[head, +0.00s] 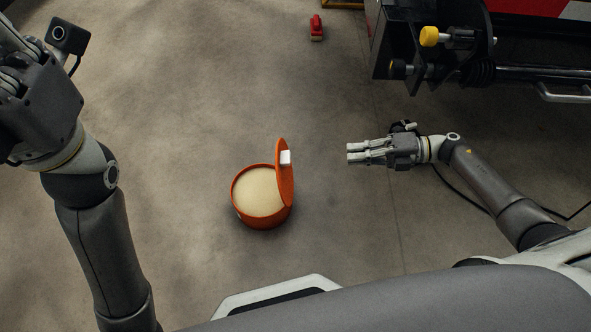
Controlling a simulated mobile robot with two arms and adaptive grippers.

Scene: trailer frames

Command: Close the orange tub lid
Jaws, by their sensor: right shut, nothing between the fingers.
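The orange tub (236,204) is round with a pale inside and stands on the floor in the middle of the head view. Its orange lid (282,160) stands up, open, on the tub's right side, with a small white block on it. My right gripper (350,154) is to the right of the lid, pointing left, apart from it, with its fingers shut and empty. My left arm comes in from the left edge; its gripper's fingertips are not clearly shown at the upper left edge of the picture.
A small red object (316,28) lies on the floor at the top. A trailer's rear with dark metal parts and a yellow knob (429,36) fills the upper right. A black cable runs on the floor under my right arm. The floor around the tub is clear.

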